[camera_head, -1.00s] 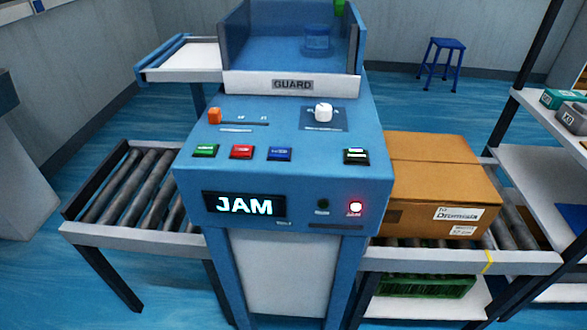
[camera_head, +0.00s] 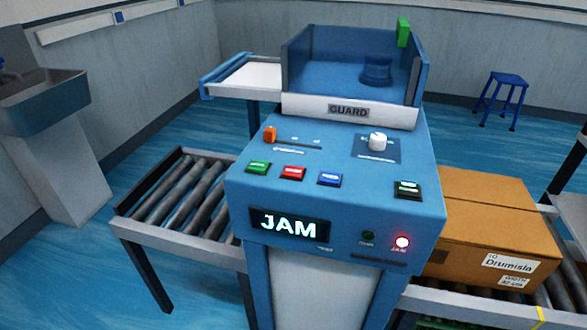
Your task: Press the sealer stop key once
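The blue sealer (camera_head: 340,215) stands in the middle of the head view. Its sloped top panel carries a green key (camera_head: 258,167), a red key (camera_head: 292,173) and a blue key (camera_head: 329,179) in a row, and a dark green-and-white key (camera_head: 407,189) apart at the right. The key labels are too small to read, so I cannot confirm which says stop. The display (camera_head: 290,225) reads JAM, and a red lamp (camera_head: 402,242) glows at the front right. Neither of my grippers shows in this view.
An orange slider (camera_head: 270,134) and a white knob (camera_head: 377,141) sit above the keys, below the GUARD bar (camera_head: 348,111). A roller conveyor (camera_head: 180,200) runs at left. A cardboard box (camera_head: 490,235) stands close at right. A blue stool (camera_head: 500,98) is behind.

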